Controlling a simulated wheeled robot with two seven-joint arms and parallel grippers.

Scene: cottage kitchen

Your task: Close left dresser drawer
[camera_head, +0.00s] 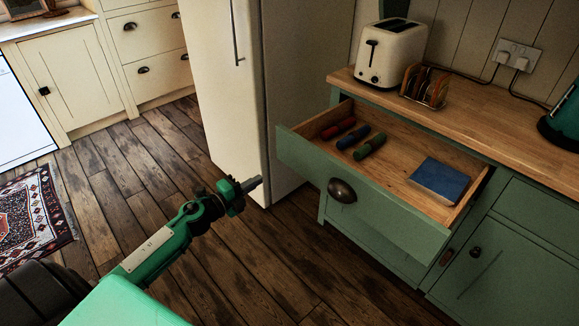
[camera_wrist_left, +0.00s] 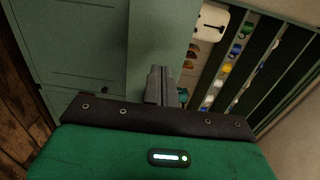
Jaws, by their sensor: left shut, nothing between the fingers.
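The left dresser drawer (camera_head: 362,205) is pulled well out of the green dresser (camera_head: 510,245). Its front has a dark cup handle (camera_head: 342,190). Inside lie a red roll (camera_head: 338,128), a blue roll (camera_head: 348,140), a green roll (camera_head: 370,145) and a blue book (camera_head: 439,181). My left gripper (camera_head: 254,183) is shut and empty, in front of the drawer and left of its front, apart from it in the head view. In the left wrist view the shut fingers (camera_wrist_left: 164,72) point at green dresser panels. My right gripper is not in view.
A toaster (camera_head: 391,52) and a toast rack (camera_head: 425,87) stand on the wooden worktop (camera_head: 480,125). A tall cream fridge (camera_head: 235,80) stands left of the drawer. The wooden floor (camera_head: 240,260) in front is clear; a patterned rug (camera_head: 35,218) lies at far left.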

